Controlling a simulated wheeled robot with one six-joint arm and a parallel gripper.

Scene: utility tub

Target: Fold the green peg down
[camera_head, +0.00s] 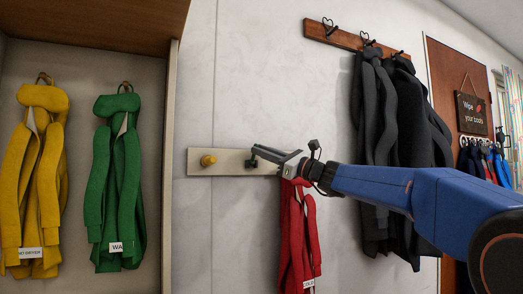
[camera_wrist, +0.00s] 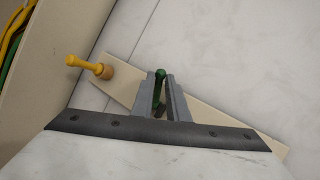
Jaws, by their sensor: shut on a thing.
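The green peg (camera_wrist: 160,74) is on a pale wooden board (camera_head: 227,168) fixed to the wall. In the wrist view it stands between the two fingers of my gripper (camera_wrist: 163,92), which are closed on it. In the head view my gripper (camera_head: 272,152) reaches in from the right across the board, and a small dark green part of the peg (camera_head: 252,161) shows at its tips. The rest of the peg is hidden by the fingers.
A yellow peg (camera_head: 208,161) sticks out at the board's left end; it also shows in the wrist view (camera_wrist: 88,66). A red jacket (camera_head: 297,240) hangs just below my gripper. Dark coats (camera_head: 385,150) hang at right. Yellow (camera_head: 35,180) and green (camera_head: 118,185) jackets hang in the left cubby.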

